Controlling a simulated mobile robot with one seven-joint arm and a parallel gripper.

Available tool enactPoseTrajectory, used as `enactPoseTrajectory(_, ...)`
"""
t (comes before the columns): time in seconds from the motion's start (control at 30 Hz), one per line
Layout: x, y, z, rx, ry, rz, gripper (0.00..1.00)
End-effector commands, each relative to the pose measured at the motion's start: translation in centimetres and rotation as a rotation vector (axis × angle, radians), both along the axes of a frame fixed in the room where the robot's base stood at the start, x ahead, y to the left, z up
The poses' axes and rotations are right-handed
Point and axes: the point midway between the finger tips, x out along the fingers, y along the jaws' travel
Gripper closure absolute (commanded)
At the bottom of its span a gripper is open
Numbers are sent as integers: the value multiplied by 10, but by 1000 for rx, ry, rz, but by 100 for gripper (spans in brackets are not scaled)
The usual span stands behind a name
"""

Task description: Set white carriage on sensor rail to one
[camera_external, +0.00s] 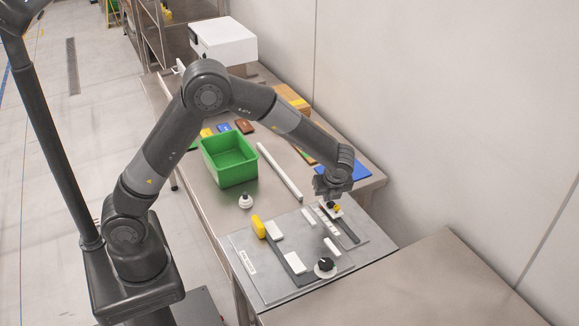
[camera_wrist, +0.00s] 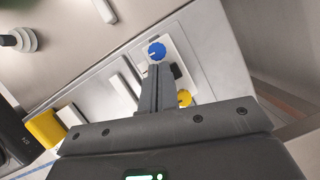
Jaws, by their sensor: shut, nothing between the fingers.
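The metal panel (camera_external: 262,262) lies on the bench and carries dark rails with white blocks. My gripper (camera_external: 334,203) is low over its far right part, at the head of the right-hand dark rail (camera_external: 347,234). In the wrist view my gripper (camera_wrist: 155,72) has its fingers together with nothing between them. The fingers lie in front of a white plate-like part (camera_wrist: 180,62), likely the white carriage, with a blue round part (camera_wrist: 157,51) and a yellow round part (camera_wrist: 184,98). The fingers hide some of it. I cannot tell contact or read a position number.
A yellow block (camera_external: 258,227), white blocks (camera_external: 275,230) and a black knob (camera_external: 325,265) stand on the panel. A white suction cup (camera_external: 245,201), a white bar (camera_external: 280,172) and a green bin (camera_external: 228,160) are beyond it. A wall bounds the right.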

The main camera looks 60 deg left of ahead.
Motion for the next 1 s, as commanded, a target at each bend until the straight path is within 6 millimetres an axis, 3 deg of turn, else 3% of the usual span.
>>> enactPoseTrajectory(0.07, 1, 6, 7, 9, -2, 9, 100)
enactPoseTrajectory(0.5, -8, -29, 78, 1, -4, 1, 100)
enactPoseTrajectory(0.7, -9, -35, 92, 0, -3, 0, 100)
enactPoseTrajectory(0.87, -13, -34, 98, -6, -12, 17, 100)
enactPoseTrajectory(1.0, -30, -22, 121, -41, -65, 117, 100)
